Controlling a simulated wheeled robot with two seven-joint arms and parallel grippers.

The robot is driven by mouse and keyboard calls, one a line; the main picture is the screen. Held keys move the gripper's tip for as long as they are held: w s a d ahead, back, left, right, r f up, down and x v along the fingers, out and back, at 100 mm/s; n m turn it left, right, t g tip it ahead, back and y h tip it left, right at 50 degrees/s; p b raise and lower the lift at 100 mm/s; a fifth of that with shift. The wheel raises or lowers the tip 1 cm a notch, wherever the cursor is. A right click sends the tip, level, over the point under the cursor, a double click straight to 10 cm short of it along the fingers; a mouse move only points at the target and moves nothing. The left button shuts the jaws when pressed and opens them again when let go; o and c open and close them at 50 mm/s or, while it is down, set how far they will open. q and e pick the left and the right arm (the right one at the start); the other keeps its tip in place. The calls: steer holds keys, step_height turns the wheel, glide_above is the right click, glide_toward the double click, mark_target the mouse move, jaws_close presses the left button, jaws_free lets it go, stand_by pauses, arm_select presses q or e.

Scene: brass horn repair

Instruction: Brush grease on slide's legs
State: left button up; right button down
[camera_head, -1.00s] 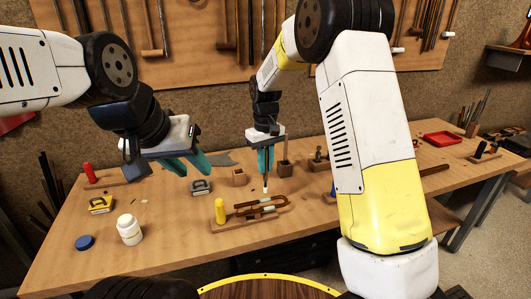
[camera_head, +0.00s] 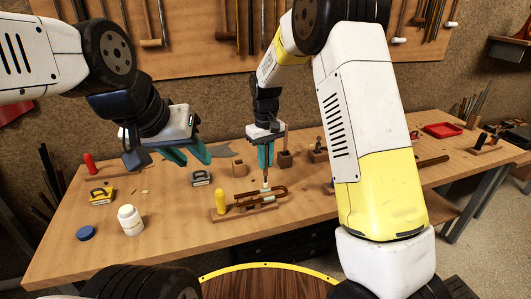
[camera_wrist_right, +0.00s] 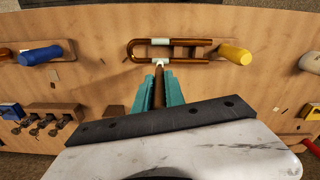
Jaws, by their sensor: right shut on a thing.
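The slide is a U-shaped copper tube (camera_head: 277,190) lying on a wooden stand beside an upright yellow handle (camera_head: 221,201). In the right wrist view the slide (camera_wrist_right: 140,50) shows pale sections on its legs. My right gripper (camera_head: 265,160) is shut on a brush (camera_wrist_right: 159,84) with a dark handle. The brush points down, and its pale tip (camera_wrist_right: 159,63) is at the near leg; I cannot tell whether it touches. My left gripper (camera_head: 188,155) is open and empty above the table's left part. An open white jar (camera_head: 131,220) stands at front left, its blue lid (camera_head: 86,233) beside it.
A yellow-and-black item (camera_head: 102,196) and a grey one (camera_head: 201,178) lie to the left. A red tray (camera_head: 443,130) is at far right. The table front between jar and slide is clear.

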steer(key=shift+f, duration=0.55)
stand_by(1.3)
steer(key=shift+r, duration=0.1)
steer(key=shift+r, duration=3.45)
